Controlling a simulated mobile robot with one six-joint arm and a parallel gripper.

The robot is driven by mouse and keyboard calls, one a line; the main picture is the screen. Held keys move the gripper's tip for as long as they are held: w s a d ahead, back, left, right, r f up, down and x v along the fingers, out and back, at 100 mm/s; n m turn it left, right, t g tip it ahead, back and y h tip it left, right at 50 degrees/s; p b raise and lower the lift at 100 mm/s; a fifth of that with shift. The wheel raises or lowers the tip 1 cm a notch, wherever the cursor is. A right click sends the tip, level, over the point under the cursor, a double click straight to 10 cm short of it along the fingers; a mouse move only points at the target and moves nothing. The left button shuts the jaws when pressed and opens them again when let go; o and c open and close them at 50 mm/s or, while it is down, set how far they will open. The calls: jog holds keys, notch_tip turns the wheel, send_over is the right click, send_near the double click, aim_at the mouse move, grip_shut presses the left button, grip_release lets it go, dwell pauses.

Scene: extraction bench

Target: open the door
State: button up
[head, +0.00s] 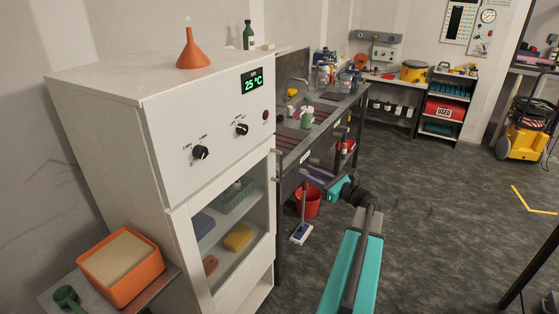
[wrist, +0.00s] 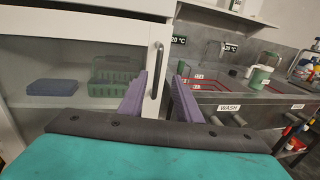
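The white cabinet (head: 120,110) stands at the left in the head view. Its glass-fronted door (head: 236,232) looks shut, with coloured boxes showing behind the glass. A grey upright bar handle (wrist: 155,70) is on the door's right edge in the wrist view. My gripper (head: 313,176) is to the right of the door in the head view. In the wrist view, my gripper's (wrist: 162,88) purple fingers are apart and empty. The handle shows between them, close to the left finger; I cannot tell whether they touch.
An orange tub (head: 122,290) sits on a low table at front left.

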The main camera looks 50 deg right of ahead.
jog(key=shift+w+a, duration=0.1)
jog(key=shift+w, duration=0.15)
jog(key=shift+w+a+f+p, duration=0.15)
jog(key=shift+w+p, duration=1.05)
jog(key=shift+w, duration=2.2)
jog(key=shift+w+a+r+p, duration=0.1)
jog(key=shift+w+p, duration=1.05)
jog(key=shift+w, duration=2.25)
jog(key=shift+c, duration=0.4)
grip_shut()
